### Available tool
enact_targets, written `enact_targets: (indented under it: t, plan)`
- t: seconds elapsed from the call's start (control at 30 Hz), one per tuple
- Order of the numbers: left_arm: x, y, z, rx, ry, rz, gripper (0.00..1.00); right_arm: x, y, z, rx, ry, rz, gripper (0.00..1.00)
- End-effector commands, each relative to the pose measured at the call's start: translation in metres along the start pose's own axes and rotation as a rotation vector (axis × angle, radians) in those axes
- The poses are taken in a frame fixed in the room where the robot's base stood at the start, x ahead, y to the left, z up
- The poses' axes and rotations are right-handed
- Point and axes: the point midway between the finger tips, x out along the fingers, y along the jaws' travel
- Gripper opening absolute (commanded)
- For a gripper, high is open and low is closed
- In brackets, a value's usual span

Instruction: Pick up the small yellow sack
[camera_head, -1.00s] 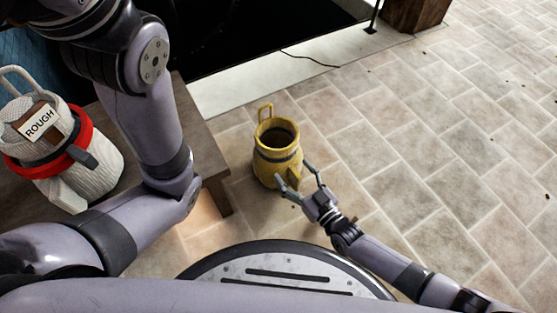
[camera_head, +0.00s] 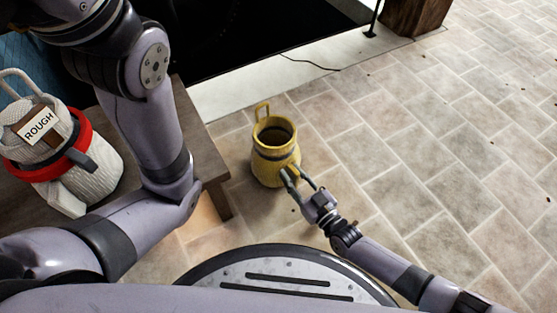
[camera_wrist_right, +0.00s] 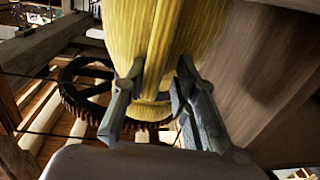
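The small yellow sack (camera_head: 270,165) stands upright on the tiled floor in the head view, with an open dark mouth, a dark band and a loop handle at its top. In the right wrist view, the right gripper (camera_wrist_right: 160,85) has a finger on each side of a raised yellow strip of the sack (camera_wrist_right: 185,25). My left arm crosses the left of the head view, but its gripper is out of sight.
A wooden table (camera_head: 200,115) stands left of the sack, bearing a white container labelled ROUGH (camera_head: 90,180) with a red ring. A pale ledge (camera_head: 265,82) borders a dark opening behind. A wooden post (camera_head: 412,14) stands at the back. Floor to the right is clear.

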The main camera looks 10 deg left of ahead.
Motion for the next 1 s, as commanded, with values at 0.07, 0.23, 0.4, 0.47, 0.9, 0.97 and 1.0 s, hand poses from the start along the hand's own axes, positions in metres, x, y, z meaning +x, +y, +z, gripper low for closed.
enact_targets:
  t: [0.07, 0.23, 0.4, 0.47, 0.9, 0.97, 1.0]
  plan:
    - [-0.0001, 0.0, 0.0001, 0.0, 0.0, 0.0, 0.0, 0.0001, 0.0, 0.0, 0.0, 0.0, 0.0, 0.19]
    - [-0.0001, -0.0001, 0.0002, 0.001, -0.001, 0.0, 0.0, 0.0, -0.0001, 0.0001, 0.0, 0.0, 0.0, 0.07]
    - [-0.0002, -0.0001, 0.0003, 0.001, -0.001, 0.0, 0.0, 0.0, -0.0002, 0.0001, 0.0, 0.0, 0.0, 0.0]
    - [-0.0002, -0.0002, 0.0003, 0.001, -0.001, 0.0, 0.0, 0.0, -0.0002, 0.0001, 0.0, 0.0, 0.0, 0.0]
    - [-0.0002, -0.0002, 0.0004, 0.001, -0.001, 0.0, 0.0, 0.0002, -0.0002, -0.0003, 0.0, 0.001, 0.0, 0.0]
    - [-0.0002, -0.0002, 0.0004, 0.001, -0.001, 0.0, 0.0, 0.0002, -0.0002, -0.0003, 0.0, 0.001, 0.0, 0.0]
    - [-0.0002, -0.0002, 0.0004, 0.001, -0.001, 0.0, 0.0, 0.0002, -0.0002, -0.0003, 0.0, 0.001, 0.0, 0.0]
